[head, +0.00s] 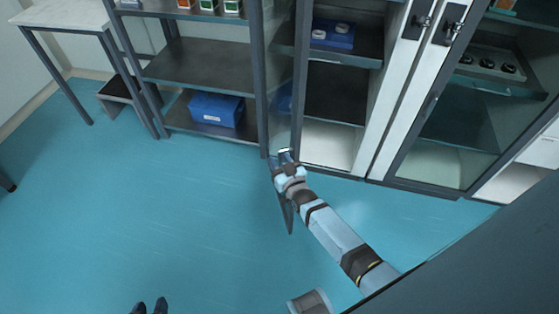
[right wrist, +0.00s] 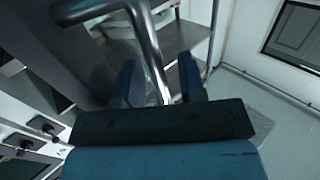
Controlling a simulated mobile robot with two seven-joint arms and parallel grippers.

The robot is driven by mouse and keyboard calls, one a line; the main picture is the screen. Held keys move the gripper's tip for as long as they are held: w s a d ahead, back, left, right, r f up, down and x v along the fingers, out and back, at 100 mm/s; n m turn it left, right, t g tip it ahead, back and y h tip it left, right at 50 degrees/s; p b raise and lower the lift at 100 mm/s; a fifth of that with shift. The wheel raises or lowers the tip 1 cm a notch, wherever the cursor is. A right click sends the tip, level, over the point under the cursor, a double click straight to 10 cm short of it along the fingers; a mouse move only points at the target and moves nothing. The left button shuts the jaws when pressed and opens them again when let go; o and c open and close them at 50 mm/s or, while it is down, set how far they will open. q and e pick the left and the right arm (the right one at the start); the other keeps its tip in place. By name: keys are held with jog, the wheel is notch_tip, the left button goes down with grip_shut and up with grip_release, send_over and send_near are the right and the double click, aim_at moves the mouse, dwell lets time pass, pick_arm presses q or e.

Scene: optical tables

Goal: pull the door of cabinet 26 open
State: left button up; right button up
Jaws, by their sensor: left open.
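The cabinet (head: 329,160) at the back centre has its glass door (head: 299,75) swung outward, seen nearly edge-on at its left side. No cabinet number is readable. My right gripper (head: 285,156) is at this door, low in front of the cabinet. In the right wrist view, the metal bar handle (right wrist: 148,45) runs between the two blue fingers of my right gripper (right wrist: 160,75). The fingers stand apart, with a gap on the right of the bar. My left gripper (head: 150,306) is open and empty at the bottom edge, over the floor.
The neighbouring cabinet door (head: 445,130) on the right is shut. A shelf rack (head: 200,65) with a blue box (head: 216,109) stands left of the open door. A small table (head: 62,14) is at the far left. The blue floor (head: 130,210) in front is mostly clear.

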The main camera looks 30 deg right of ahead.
jog(key=s, duration=1.3)
jog(key=shift+s+p, duration=0.35)
jog(key=shift+s, duration=0.05)
jog(key=shift+a, duration=0.1)
